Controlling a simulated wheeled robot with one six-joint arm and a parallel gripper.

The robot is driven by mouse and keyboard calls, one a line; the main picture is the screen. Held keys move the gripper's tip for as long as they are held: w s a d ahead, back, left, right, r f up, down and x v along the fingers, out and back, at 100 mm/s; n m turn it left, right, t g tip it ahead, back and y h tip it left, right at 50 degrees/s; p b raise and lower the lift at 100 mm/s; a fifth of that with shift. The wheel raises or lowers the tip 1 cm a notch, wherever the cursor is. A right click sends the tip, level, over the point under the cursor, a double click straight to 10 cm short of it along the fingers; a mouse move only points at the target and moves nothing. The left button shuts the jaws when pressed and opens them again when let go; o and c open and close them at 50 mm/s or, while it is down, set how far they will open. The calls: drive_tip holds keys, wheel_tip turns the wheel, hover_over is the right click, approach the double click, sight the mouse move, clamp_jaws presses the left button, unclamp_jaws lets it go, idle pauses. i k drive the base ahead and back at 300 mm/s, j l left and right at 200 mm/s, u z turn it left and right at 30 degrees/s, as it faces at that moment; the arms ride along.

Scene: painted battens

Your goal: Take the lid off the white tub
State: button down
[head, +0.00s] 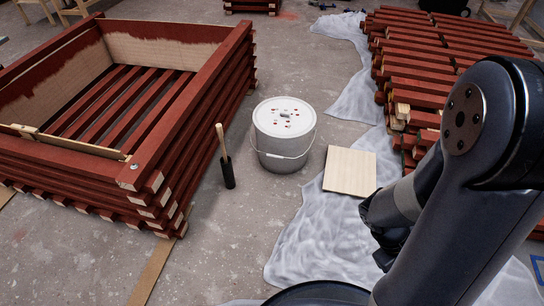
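The white tub (278,160) stands upright on the concrete floor near the middle of the head view, with its wire handle hanging down at the front. Its round white lid (268,110) is on top, with a small grey knob at the centre and several red marks around it. My gripper (388,248) appears as a dark shape at the end of my arm, lower right of the tub and well apart from it. It is partly hidden by my arm, and its fingers cannot be made out.
A pale square board (350,171) lies right of the tub, on plastic sheeting (318,235). A frame of stacked red battens (190,130) fills the left; more battens (425,70) lie right.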

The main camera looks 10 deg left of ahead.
sight(280, 117)
drive_tip(key=i+j+z, duration=0.1)
drive_tip(key=i, duration=0.4)
drive_tip(key=i+j+z, duration=0.1)
drive_tip(key=i+j, duration=0.25)
drive_tip(key=i, duration=0.15)
drive_tip(key=i+j, duration=0.25)
drive_tip(key=i, duration=0.25)
drive_tip(key=i+z, duration=0.05)
